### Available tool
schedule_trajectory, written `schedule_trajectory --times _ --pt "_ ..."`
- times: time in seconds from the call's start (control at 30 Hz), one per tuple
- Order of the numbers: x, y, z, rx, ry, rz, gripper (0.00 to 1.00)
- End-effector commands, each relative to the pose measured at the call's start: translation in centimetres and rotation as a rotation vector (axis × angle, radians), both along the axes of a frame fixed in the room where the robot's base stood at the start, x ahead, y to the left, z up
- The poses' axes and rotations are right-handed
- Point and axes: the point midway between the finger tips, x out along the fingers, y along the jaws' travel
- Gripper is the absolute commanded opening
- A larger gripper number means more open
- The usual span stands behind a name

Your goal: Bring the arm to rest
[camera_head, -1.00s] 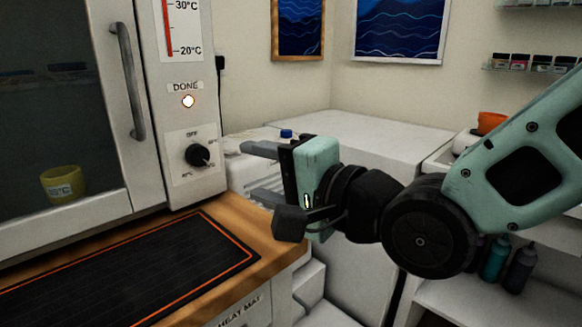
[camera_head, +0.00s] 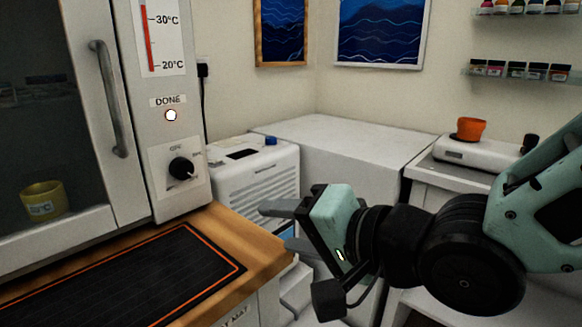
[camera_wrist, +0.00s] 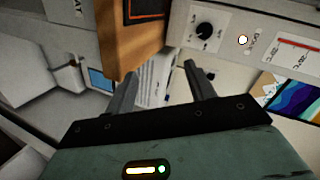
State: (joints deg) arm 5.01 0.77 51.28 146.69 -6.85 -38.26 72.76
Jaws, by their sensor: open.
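My gripper (camera_head: 277,227) is in the middle of the head view, in the air to the right of the wooden counter's corner. Its two fingers point left and are apart, with nothing between them. In the wrist view my gripper (camera_wrist: 165,82) is also open and empty. My arm reaches in from the right edge of the head view.
A white cabinet (camera_head: 185,95) with a dial and lit DONE lamp stands at left, a yellow cup (camera_head: 43,199) behind its glass. A black heat mat (camera_head: 110,275) lies on the wooden counter (camera_head: 250,243). A white machine (camera_head: 255,175) stands behind my gripper. An orange cup (camera_head: 471,128) sits on a scale (camera_head: 475,153).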

Motion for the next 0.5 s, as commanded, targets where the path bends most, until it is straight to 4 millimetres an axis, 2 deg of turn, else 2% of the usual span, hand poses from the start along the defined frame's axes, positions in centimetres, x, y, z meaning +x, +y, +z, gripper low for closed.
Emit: schedule_trajectory --times 0.1,0.23,0.33,0.5 --pt "-0.9 -2.4 -4.0 -0.329 -0.012 0.051 0.54" --pt "-2.9 -5.8 -7.6 -0.666 0.012 0.179 0.54" --pt "-5.0 -8.4 -9.4 -0.868 0.051 0.312 0.54" --pt "-8.7 -12.0 -10.8 -1.085 0.125 0.555 0.54"
